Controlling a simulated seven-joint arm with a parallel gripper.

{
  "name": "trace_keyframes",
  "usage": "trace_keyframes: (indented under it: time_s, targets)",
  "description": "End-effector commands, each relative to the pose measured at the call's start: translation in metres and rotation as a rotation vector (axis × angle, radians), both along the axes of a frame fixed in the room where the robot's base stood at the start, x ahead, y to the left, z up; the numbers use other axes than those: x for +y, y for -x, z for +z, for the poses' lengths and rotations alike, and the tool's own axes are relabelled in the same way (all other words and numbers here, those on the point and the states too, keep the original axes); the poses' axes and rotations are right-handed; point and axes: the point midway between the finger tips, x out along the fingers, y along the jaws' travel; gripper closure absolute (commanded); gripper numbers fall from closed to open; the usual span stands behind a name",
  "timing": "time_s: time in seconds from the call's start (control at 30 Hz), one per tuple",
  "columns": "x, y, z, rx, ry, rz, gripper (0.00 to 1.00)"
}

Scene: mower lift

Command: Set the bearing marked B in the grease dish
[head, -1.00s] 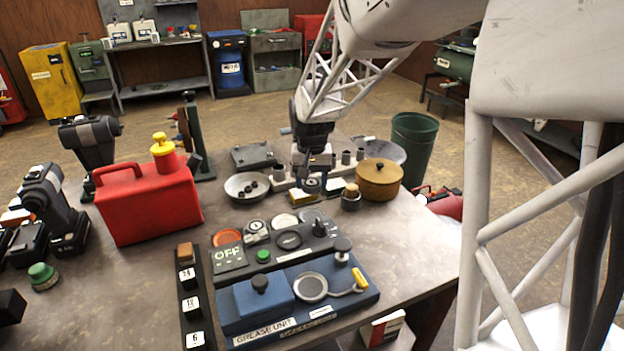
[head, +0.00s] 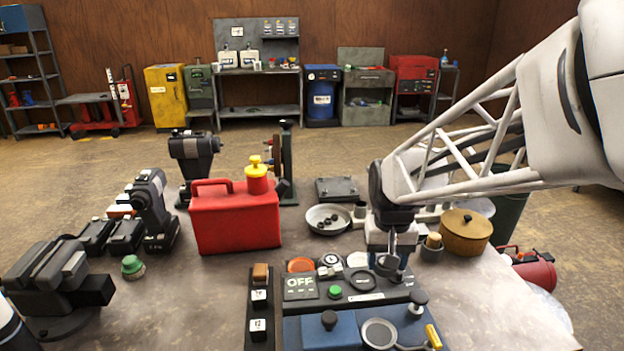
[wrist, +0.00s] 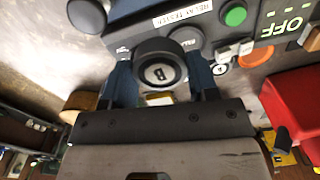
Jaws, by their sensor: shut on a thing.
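My gripper (head: 390,258) is shut on the bearing marked B (wrist: 158,74), a dark round piece whose pale face with the letter B shows between the two fingers in the wrist view. In the head view the gripper is above the grey control panel. The grease dish (head: 379,334) is a shallow round grey dish on the blue grease unit (head: 305,331), nearer the camera than my gripper and apart from it.
The panel with the OFF display (head: 299,283) and green button (head: 335,292) lies behind the grease unit. A red can (head: 235,222) stands left; a brown pot (head: 464,230) stands right.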

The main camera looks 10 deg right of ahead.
Motion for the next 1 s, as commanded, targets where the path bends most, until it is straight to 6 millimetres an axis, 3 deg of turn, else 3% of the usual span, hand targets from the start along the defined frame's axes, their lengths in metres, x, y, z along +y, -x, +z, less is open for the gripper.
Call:
trace_keyframes:
  time_s: [0.5, 0.7, 1.0]
  targets:
    - [0.026, 0.076, -0.008, -0.001, 0.000, 0.125, 0.80]
    - [0.031, 0.091, -0.011, -0.001, 0.000, 0.152, 0.80]
    - [0.032, 0.096, -0.012, -0.001, 0.000, 0.159, 0.80]
